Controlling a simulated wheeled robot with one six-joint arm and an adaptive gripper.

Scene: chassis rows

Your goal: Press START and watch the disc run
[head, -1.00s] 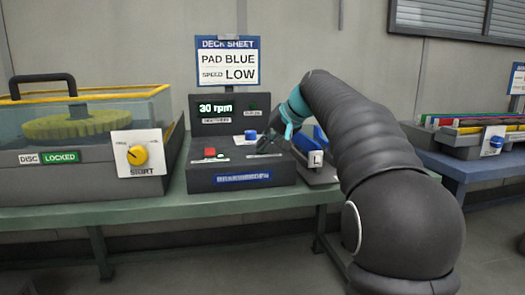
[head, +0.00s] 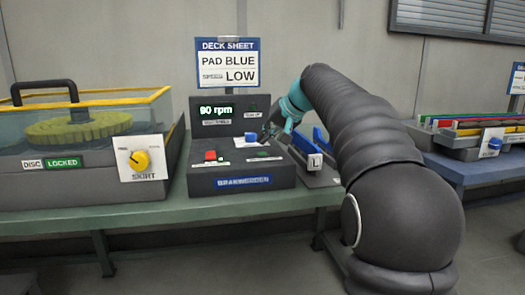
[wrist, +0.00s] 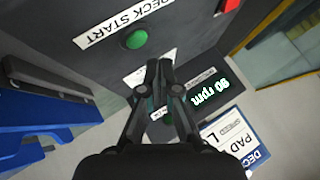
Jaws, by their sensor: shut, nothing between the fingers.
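The dark control box (head: 240,172) stands on the bench and carries a red control (head: 210,156). In the wrist view a green button (wrist: 137,38) sits beside a DECK START label (wrist: 97,23). My gripper (wrist: 160,66) is shut and empty, with its fingertips over a white label, just to one side of the green button. It shows from the side in the head view (head: 267,133); contact cannot be told. The display (head: 216,110) seems to read 90 rpm. The yellow-green disc (head: 80,128) sits inside the clear-walled deck on the left, marked LOCKED (head: 61,160).
A yellow knob (head: 140,161) is on the left deck's front. A blue piece in a holder marked L (head: 314,161) stands right of the box. A second bench (head: 470,172) with coloured strips is farther right.

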